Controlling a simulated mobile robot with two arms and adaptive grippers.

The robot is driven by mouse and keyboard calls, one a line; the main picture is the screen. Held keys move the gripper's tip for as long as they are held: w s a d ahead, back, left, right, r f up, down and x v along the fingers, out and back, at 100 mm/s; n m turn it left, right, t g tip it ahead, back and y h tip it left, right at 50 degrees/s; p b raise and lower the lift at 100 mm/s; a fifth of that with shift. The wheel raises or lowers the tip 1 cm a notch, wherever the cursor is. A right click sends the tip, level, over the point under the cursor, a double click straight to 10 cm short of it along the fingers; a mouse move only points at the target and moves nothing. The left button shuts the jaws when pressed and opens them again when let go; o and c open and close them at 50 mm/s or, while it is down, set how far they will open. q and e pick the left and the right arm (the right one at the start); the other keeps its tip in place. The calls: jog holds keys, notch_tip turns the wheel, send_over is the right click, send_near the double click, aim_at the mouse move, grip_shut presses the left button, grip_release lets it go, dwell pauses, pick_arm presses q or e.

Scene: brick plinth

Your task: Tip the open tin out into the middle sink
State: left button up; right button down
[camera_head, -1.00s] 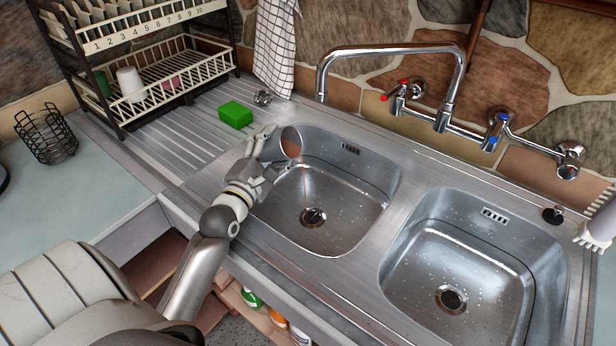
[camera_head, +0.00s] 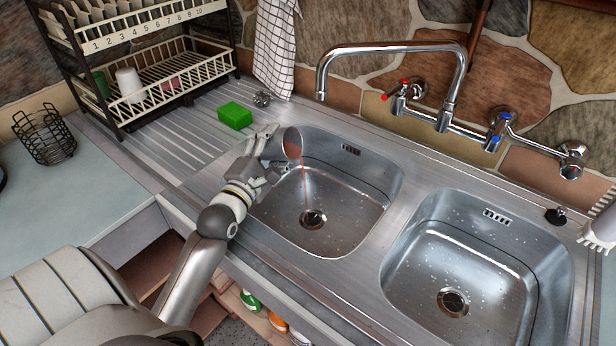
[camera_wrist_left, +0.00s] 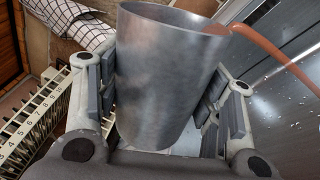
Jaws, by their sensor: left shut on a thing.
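The open tin (camera_head: 292,142), plain grey metal, is tipped over the left of the two sinks in the head view. My left gripper (camera_head: 268,150) is shut on it, with a finger on each side. The tin also shows between the fingers in the left wrist view (camera_wrist_left: 165,75). A thin reddish-brown stream (camera_head: 304,180) runs from its mouth down to the drain (camera_head: 313,217) of this left sink (camera_head: 350,185). The same stream leaves the rim in the left wrist view (camera_wrist_left: 270,48). The tin's inside is mostly hidden. My right gripper is not in view.
Another sink (camera_head: 480,245) lies to the right. A swing tap (camera_head: 395,48) arches behind. A green sponge (camera_head: 235,115) sits on the drainboard (camera_head: 170,140). A dish rack (camera_head: 150,85) and wire basket (camera_head: 45,137) stand at left. A white bristled thing (camera_head: 602,222) is at the right edge.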

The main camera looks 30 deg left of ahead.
aim_at(284, 155)
pick_arm(q)
jog(key=shift+r+m+b, duration=0.25)
jog(key=shift+m+b, duration=0.05)
jog(key=shift+m, duration=0.2)
jog(key=shift+d+f+m+b, duration=0.35)
jog(key=shift+d+m+b, duration=0.5)
jog(key=shift+b, duration=0.4)
jog(key=shift+r+m, duration=0.15)
jog(key=shift+m, duration=0.1)
jog(key=shift+w+d+r+m+h+p, duration=0.15)
jog(key=shift+r+m+h+p, duration=0.15)
jog(key=shift+m+p, duration=0.6)
dwell(0.4)
jog(key=shift+d+f+m+p, duration=0.3)
jog(key=shift+f+m+p, duration=0.1)
jog(key=shift+m, duration=0.5)
dwell(0.6)
jog(key=shift+d+r+m+h+p, duration=0.15)
jog(key=shift+d+r+m+p, duration=0.15)
jog(key=shift+m+p, duration=0.45)
jog(key=shift+d+r+m+h+p, duration=0.2)
jog(key=shift+d+m+p, duration=0.1)
jog(key=shift+m+p, duration=0.35)
jog(key=shift+d+r+m+h+p, duration=0.2)
jog(key=shift+d+m+p, duration=0.1)
jog(key=shift+m+p, duration=0.45)
dwell(1.1)
